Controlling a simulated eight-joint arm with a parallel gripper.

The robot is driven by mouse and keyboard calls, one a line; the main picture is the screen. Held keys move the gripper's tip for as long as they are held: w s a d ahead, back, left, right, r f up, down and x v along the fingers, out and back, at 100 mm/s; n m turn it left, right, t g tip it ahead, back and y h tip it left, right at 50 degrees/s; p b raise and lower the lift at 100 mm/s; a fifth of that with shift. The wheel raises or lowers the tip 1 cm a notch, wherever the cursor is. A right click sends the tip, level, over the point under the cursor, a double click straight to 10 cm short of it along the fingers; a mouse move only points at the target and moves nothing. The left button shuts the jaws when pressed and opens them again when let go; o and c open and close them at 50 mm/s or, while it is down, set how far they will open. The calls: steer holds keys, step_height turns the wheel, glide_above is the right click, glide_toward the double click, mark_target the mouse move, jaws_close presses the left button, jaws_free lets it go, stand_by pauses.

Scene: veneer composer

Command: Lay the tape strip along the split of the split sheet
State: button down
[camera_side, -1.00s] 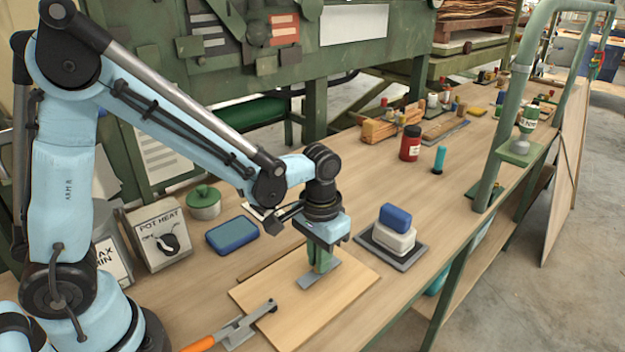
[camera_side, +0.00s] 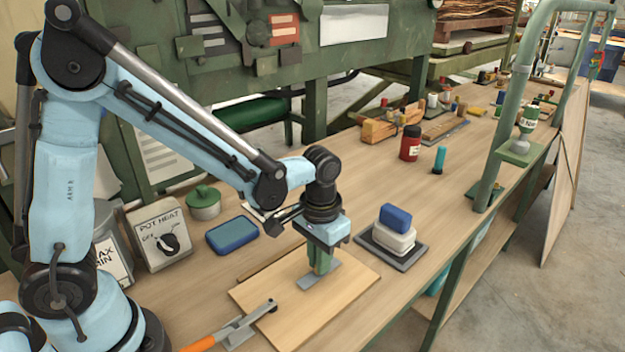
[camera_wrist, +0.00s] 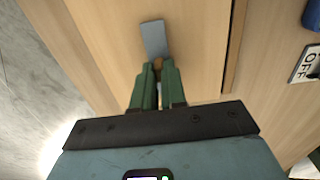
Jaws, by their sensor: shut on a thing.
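The split sheet (camera_side: 358,282) is a pale wooden panel flat on the bench; it also shows in the wrist view (camera_wrist: 100,38). I cannot make out the split clearly. A flat blue-grey strip (camera_side: 329,273), which looks like the tape strip, is at the sheet's surface below my gripper (camera_side: 319,270). In the wrist view the strip (camera_wrist: 154,37) extends beyond my green fingertips (camera_wrist: 158,68). My gripper points down and is shut on it. A small brown patch shows between the fingertips. The fingers hide part of the strip, and I cannot tell whether it touches the sheet.
A blue pad (camera_side: 232,235) and the pot heat box (camera_side: 162,236) stand left. Stacked white and blue blocks (camera_side: 394,232) sit on a dark tray right of my gripper. The bench front edge is close.

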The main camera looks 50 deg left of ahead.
steer(key=shift+f, duration=0.3)
steer(key=c, duration=1.1)
jaws_free()
steer(key=shift+r, duration=0.15)
step_height(320, 180, up, 7)
stand_by(0.6)
steer(key=s+a+r+t, duration=0.4)
steer(key=s+a+t, duration=0.2)
steer(key=a+t, duration=0.1)
steer(key=shift+s+a+r, duration=0.25)
steer(key=shift+s+r, duration=0.05)
steer(key=shift+r, duration=0.05)
